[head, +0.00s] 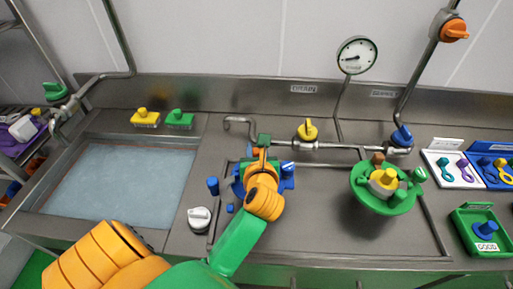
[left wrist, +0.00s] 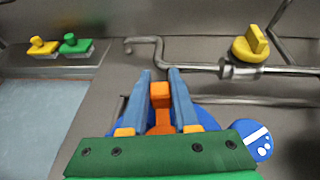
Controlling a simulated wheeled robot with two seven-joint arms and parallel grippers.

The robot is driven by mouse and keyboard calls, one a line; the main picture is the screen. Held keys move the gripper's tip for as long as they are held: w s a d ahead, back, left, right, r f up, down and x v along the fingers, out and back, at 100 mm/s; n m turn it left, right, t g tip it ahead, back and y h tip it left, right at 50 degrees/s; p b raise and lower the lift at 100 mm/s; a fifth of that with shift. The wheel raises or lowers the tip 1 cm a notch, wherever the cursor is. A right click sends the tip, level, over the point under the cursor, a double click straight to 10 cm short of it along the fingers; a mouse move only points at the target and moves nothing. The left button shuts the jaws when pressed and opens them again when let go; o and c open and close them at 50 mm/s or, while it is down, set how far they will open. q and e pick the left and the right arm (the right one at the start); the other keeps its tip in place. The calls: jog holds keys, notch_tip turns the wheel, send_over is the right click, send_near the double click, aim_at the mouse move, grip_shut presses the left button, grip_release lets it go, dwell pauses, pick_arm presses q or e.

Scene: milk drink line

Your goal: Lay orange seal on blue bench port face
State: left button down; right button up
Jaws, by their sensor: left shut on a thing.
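My left gripper (head: 262,160) reaches over the bench from the front, above the blue bench port (head: 287,175). In the left wrist view its two blue fingers (left wrist: 160,82) are shut on an orange piece, which I take to be the orange seal (left wrist: 160,96). The seal's upright tab shows between the fingers. The blue port (left wrist: 208,118) lies behind and below the fingers, largely hidden by the gripper. I cannot tell whether the seal touches the port face. My right gripper is not in view.
A green round fixture with a yellow knob (head: 384,182) stands to the right. A pipe with a yellow valve (head: 308,131) runs behind. A white knob (head: 200,218) is front left, beside a water basin (head: 115,180). A green GOOD tray (head: 466,241) is far right.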

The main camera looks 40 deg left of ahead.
pick_arm(q)
jog(key=shift+f, duration=0.35)
jog(key=c, duration=0.6)
grip_release()
jog(key=p+v, duration=0.1)
jog(key=v, duration=0.5)
jog(key=shift+s+d+r+p, duration=0.25)
jog(key=shift+p, duration=0.1)
jog(key=shift+s+d+r, duration=0.1)
jog(key=shift+s+d, duration=0.05)
jog(key=shift+s, duration=0.05)
jog(key=shift+w, duration=0.1)
